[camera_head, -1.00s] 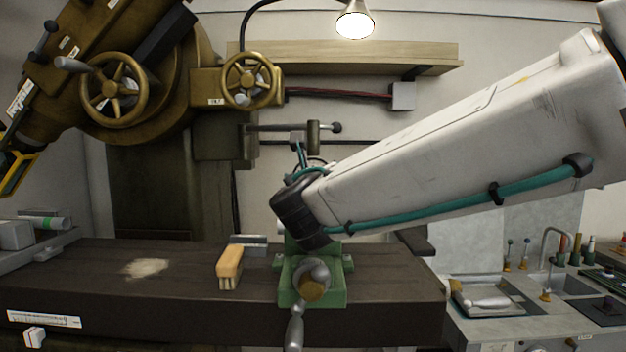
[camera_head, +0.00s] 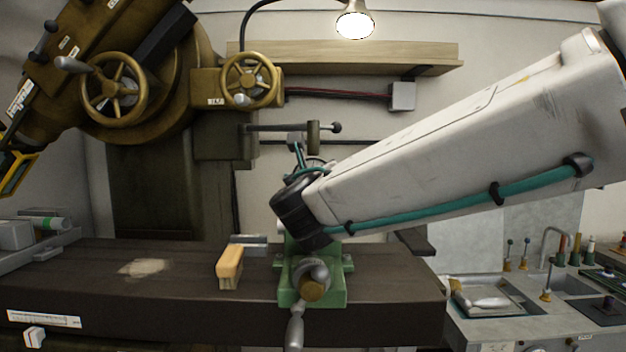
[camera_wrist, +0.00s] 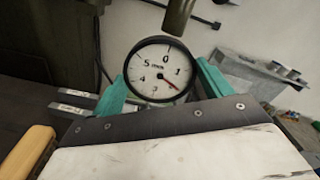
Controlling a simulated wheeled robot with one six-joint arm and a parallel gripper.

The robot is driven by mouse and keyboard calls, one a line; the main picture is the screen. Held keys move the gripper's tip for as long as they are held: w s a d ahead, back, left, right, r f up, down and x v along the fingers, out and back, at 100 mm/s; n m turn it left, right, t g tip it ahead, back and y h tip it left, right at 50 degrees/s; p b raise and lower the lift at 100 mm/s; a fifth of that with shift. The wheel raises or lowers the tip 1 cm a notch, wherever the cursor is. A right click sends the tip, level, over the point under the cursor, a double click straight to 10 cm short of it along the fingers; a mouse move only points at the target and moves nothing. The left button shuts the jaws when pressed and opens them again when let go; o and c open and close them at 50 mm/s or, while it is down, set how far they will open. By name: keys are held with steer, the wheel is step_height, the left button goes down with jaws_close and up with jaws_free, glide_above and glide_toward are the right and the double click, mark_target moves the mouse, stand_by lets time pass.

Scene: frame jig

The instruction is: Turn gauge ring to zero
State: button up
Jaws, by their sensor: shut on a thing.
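The dial gauge (camera_wrist: 160,69) has a white face, a black outer ring and a red needle. In the wrist view its 0 stands near the top, a little right of centre. The needle points to the lower right, past the 1. My gripper (camera_wrist: 163,71) has teal fingers on the left and right of the gauge and is shut on its ring. In the head view my wrist and arm hide most of the gauge, and one teal finger (camera_head: 300,155) shows above the black wrist joint.
A green vise (camera_head: 312,290) stands on the dark bench below my wrist. A wooden-backed brush (camera_head: 229,266) lies left of it. A bronze machine with handwheels (camera_head: 114,87) fills the back left. A sink counter (camera_head: 490,320) is at the right. The left part of the bench is mostly clear.

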steer(key=m, duration=0.5)
steer(key=shift+m, duration=0.3)
steer(key=m, duration=0.4)
steer(key=shift+m, duration=0.3)
steer(key=m, duration=0.7)
steer(key=shift+m, duration=0.3)
steer(key=o, duration=0.4)
steer(key=shift+m, duration=0.5)
steer(key=shift+o, duration=0.4)
